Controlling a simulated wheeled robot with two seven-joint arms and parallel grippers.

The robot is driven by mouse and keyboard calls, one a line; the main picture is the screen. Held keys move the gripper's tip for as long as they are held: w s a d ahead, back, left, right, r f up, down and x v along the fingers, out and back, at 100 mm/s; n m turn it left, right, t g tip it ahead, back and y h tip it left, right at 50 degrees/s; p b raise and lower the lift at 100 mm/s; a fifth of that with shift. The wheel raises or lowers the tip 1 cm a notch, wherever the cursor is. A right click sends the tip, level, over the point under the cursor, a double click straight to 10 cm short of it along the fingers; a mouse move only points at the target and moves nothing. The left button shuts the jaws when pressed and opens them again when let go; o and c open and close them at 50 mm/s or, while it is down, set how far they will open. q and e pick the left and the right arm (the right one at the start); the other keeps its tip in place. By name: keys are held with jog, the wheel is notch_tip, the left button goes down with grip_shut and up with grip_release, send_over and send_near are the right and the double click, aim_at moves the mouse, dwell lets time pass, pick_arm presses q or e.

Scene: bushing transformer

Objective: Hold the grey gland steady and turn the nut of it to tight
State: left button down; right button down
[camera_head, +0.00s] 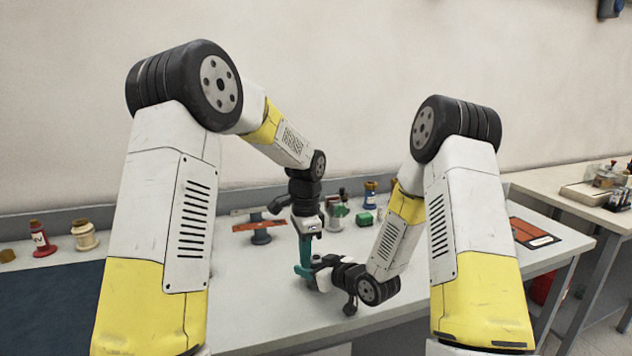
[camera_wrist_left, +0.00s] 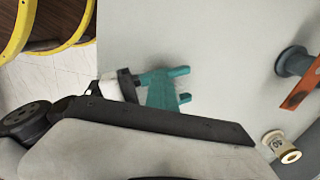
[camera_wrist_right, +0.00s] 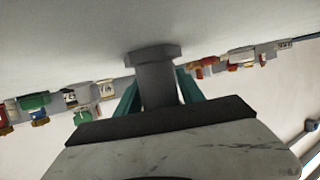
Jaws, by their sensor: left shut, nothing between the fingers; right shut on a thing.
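My left gripper (camera_head: 304,268), with teal fingers, points down over the middle of the white table. It is shut with nothing between its fingers; in the left wrist view (camera_wrist_left: 160,94) it is beside the fingers of the right gripper. My right gripper (camera_wrist_right: 155,95) comes in from the right, low over the table, and is shut on the grey gland (camera_wrist_right: 155,85). In the right wrist view the gland's hexagonal nut (camera_wrist_right: 152,54) shows beyond the teal fingers. The gland cannot be made out in the head view, where the grippers crowd together.
A grey-blue stand (camera_head: 261,237) with an orange bar is left of the grippers. Bare table (camera_head: 270,300) lies in front.

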pick_arm(q)
jog(key=shift+w, duration=0.3)
jog(key=shift+w+a, duration=0.15)
jog(key=shift+w, duration=0.35)
jog(key=shift+w, duration=0.65)
dwell(0.4)
notch_tip(320, 180, up, 6)
jog(key=a, duration=0.1)
dwell(0.5)
